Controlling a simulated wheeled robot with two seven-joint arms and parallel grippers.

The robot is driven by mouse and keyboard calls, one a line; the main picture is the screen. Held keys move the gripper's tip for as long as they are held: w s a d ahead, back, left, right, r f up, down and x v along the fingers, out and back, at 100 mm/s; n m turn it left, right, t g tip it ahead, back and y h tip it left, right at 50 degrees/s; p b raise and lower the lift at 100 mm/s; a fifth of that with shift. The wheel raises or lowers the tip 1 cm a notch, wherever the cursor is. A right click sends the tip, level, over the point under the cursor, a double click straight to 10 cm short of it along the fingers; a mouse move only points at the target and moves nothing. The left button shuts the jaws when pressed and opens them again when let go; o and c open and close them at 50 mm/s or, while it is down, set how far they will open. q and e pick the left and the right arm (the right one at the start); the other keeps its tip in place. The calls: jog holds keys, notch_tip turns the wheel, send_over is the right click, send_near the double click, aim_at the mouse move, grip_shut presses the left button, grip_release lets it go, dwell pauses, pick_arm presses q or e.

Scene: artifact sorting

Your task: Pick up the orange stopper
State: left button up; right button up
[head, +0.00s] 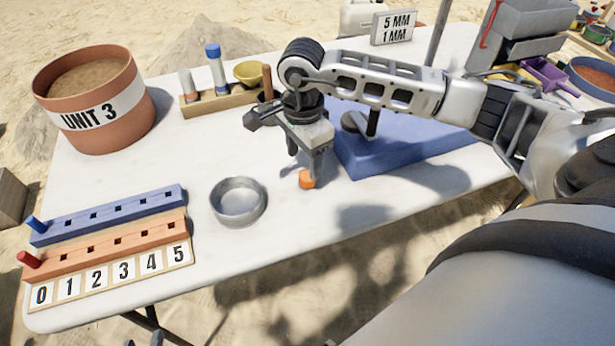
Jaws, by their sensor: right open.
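The orange stopper (307,180) is a small block on the white table, right of the metal bowl and left of the blue mat. My right gripper (305,164) points down directly over it, with its fingers open. The near fingertip overlaps the stopper's upper part in the head view. Whether the fingers touch it or straddle it I cannot tell.
A round metal bowl (238,201) stands left of the stopper. A blue mat (385,153) lies to the right, partly under my arm. A wooden rack (222,99) with vials is behind. Blue (110,214) and orange (115,247) peg rails lie at the left. A terracotta bucket (95,100) stands at the back left.

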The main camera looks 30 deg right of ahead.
aim_at(307, 175)
jog(key=f, duration=0.5)
jog(key=shift+s+d+f+p, duration=0.1)
jog(key=shift+s+d+p, duration=0.15)
jog(key=shift+p, duration=0.1)
jog(key=shift+c, duration=0.4)
jog(key=c, duration=1)
jog(key=shift+o, duration=0.2)
